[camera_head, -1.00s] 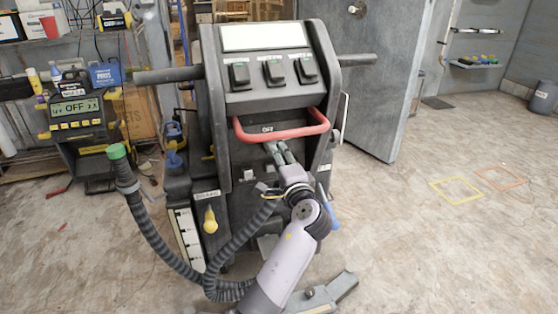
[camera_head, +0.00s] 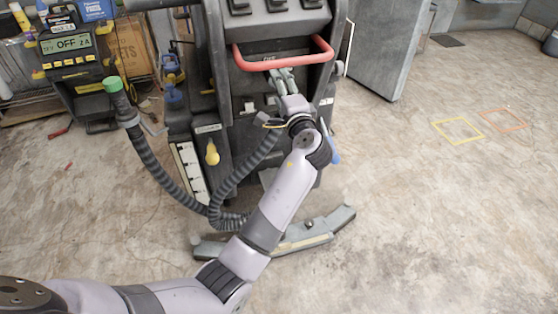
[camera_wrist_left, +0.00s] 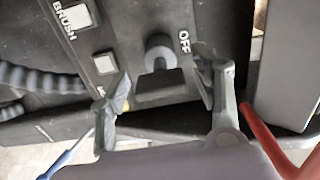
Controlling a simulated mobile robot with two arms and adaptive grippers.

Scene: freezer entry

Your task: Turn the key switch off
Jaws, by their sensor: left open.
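The key switch (camera_wrist_left: 160,52) shows in the left wrist view as a grey round part on the machine's dark panel, with a dark block just below it. An OFF label (camera_wrist_left: 184,41) is printed beside it. My left gripper (camera_wrist_left: 162,70) is open, with one finger on each side of the switch; I cannot tell whether either finger touches it. In the head view my left gripper (camera_head: 281,76) reaches under the red handle (camera_head: 290,61) to the panel and hides the switch. My right gripper is not in view.
The floor-cleaning machine (camera_head: 228,125) stands upright, with a ribbed hose (camera_head: 165,177) at its left and a squeegee (camera_head: 325,228) low in front. White buttons (camera_wrist_left: 78,17) sit near the switch. Open floor lies to the right.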

